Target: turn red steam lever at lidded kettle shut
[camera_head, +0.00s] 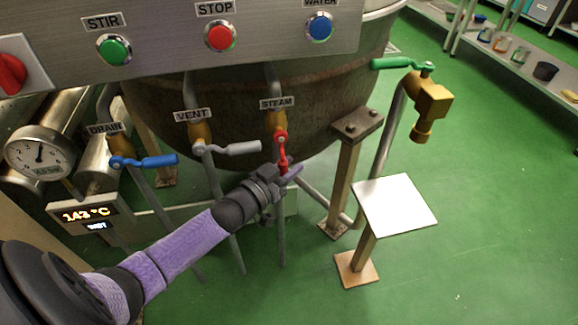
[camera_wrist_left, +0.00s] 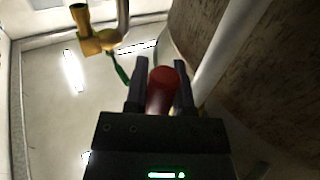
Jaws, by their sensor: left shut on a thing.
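The red steam lever (camera_head: 282,150) hangs below the STEAM label (camera_head: 278,103), on a brass valve at the front of the brown kettle (camera_head: 240,100). It points nearly straight down, in line with its pipe. My left gripper (camera_head: 286,170) is at the lever's lower end. In the left wrist view the red lever end (camera_wrist_left: 163,90) sits between the two dark fingers of my left gripper (camera_wrist_left: 160,84), which are shut on it. The kettle's lid is not visible in the head view. My right gripper is not in view.
The grey vent lever (camera_head: 232,149) and blue drain lever (camera_head: 150,161) point right, left of the steam lever. A control panel (camera_head: 160,50) with buttons overhangs above. A brass spout with green lever (camera_head: 400,64) and a square white stand (camera_head: 395,205) are at right.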

